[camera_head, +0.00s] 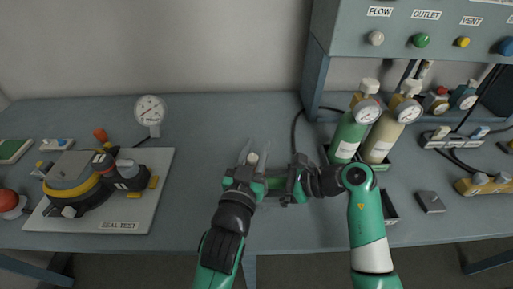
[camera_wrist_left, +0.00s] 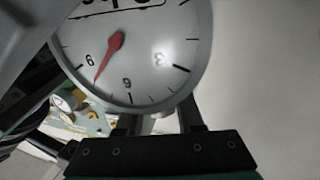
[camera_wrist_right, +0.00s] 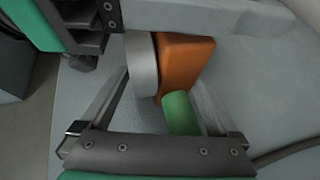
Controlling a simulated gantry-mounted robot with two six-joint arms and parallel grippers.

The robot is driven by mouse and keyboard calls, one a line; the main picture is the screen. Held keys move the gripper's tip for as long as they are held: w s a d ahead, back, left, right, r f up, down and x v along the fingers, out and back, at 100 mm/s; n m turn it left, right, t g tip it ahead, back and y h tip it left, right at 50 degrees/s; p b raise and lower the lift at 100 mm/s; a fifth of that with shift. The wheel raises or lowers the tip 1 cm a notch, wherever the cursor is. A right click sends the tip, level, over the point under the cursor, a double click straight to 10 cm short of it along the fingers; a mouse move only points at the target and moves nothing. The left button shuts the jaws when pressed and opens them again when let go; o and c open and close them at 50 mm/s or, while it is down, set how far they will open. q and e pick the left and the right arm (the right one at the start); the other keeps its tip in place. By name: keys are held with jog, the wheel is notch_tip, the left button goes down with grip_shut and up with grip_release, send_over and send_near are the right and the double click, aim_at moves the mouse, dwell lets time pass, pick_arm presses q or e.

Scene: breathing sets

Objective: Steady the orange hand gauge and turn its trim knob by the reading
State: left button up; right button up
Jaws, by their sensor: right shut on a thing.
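The orange hand gauge (camera_wrist_right: 187,62) shows in the right wrist view, with a grey disc-shaped dial housing and a green cylinder (camera_wrist_right: 181,113). Its dial (camera_wrist_left: 150,55) fills the upper left wrist view; the red needle points between 9 and 6. My right gripper (camera_wrist_right: 160,85) is shut on the gauge, with fingers on both sides. My left gripper (camera_head: 255,152) has its fingers around a small pale round piece (camera_head: 253,158), perhaps the trim knob. The dial hides its fingertips in the left wrist view, so its grip cannot be told.
A seal test board (camera_head: 115,213) lies at left, with a round gauge on a stand (camera_head: 150,110) behind. Green (camera_head: 346,137) and cream (camera_head: 382,136) bottles stand right, beyond my right arm. A valve panel (camera_head: 400,45) overhangs the back right. Bare table lies between.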

pick_arm(q)
grip_shut()
jog(key=shift+n+y, duration=0.3)
jog(key=shift+y, duration=0.2)
jog(key=shift+w+a+f+n+t+y, duration=0.15)
jog(key=shift+n+y, duration=0.25)
jog(key=shift+y, duration=0.2)
jog(key=shift+s+a+r+n+t+y, duration=0.15)
jog(key=shift+n+y, duration=0.25)
jog(key=shift+y, duration=0.2)
jog(key=shift+a+f+n+y, duration=0.1)
jog(key=shift+a+n+y, duration=0.1)
jog(key=shift+n+y, duration=0.65)
jog(key=shift+a+n+y, duration=0.15)
jog(key=shift+n+y, duration=0.25)
jog(key=shift+y, duration=0.75)
jog(key=shift+a+f+n+y, duration=0.1)
jog(key=shift+a+n+y, duration=0.1)
jog(key=shift+n+y, duration=0.65)
jog(key=shift+y, duration=0.25)
jog(key=o, duration=0.9)
grip_release()
jog(key=shift+r, duration=0.1)
jog(key=shift+c, duration=0.2)
